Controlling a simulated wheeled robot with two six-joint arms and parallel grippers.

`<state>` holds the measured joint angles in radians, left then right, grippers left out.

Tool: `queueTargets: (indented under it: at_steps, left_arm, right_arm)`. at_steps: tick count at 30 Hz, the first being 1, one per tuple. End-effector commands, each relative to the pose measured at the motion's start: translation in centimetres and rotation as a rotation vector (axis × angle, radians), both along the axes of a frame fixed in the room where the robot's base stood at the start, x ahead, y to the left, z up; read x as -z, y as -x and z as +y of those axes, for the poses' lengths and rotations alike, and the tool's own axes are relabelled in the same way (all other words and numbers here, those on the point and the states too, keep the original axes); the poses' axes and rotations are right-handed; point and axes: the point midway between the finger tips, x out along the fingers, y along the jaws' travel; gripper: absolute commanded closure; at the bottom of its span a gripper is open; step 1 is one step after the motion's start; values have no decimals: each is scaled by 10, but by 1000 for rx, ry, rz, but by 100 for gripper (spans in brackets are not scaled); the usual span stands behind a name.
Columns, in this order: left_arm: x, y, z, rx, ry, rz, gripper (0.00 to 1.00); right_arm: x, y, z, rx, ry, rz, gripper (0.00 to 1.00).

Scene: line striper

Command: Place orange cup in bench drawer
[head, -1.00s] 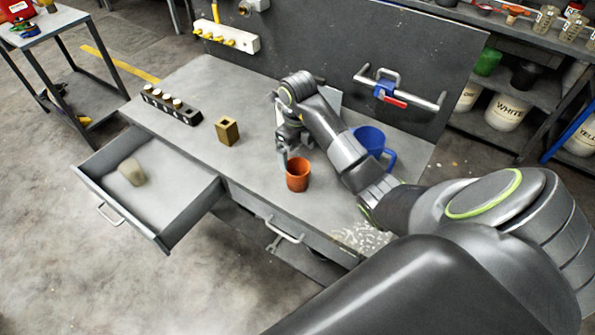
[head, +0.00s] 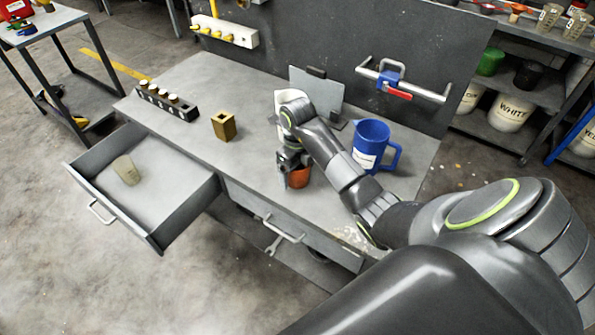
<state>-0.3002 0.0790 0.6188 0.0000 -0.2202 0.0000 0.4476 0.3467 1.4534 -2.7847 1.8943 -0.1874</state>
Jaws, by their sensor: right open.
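The orange cup (head: 298,178) stands on the bench top (head: 235,165) near its front edge, partly hidden by my right gripper. My right gripper (head: 290,180) is open and points down at the cup, with its fingers at the cup's near left side. Whether the fingers touch the cup cannot be told. The bench drawer (head: 168,213) at the left is pulled out. A pale translucent cup (head: 126,170) stands in it, toward its left end. My left gripper is not in view.
A blue jug (head: 371,145) stands right of my right arm. A brass block (head: 223,126) and a black rack (head: 166,104) with several capped items stand left of the cup. A closed drawer (head: 285,228) is below the cup. The open drawer's right part is clear.

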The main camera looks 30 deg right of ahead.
Motion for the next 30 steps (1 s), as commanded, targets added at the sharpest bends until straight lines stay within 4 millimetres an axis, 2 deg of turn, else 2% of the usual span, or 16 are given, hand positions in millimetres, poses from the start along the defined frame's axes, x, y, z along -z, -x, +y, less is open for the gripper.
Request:
queueTargets:
  at_steps: [8, 20, 26, 30]
  left_arm:
    - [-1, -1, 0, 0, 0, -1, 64]
    - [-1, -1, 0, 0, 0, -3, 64]
    - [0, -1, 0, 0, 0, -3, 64]
    - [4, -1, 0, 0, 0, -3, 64]
  right_arm:
    - [4, 0, 0, -1, 1, -1, 14]
    - [3, 0, 0, 0, 1, -1, 65]
    - [2, 0, 0, 0, 1, -1, 66]
    - [-9, -1, 0, -1, 2, -6, 66]
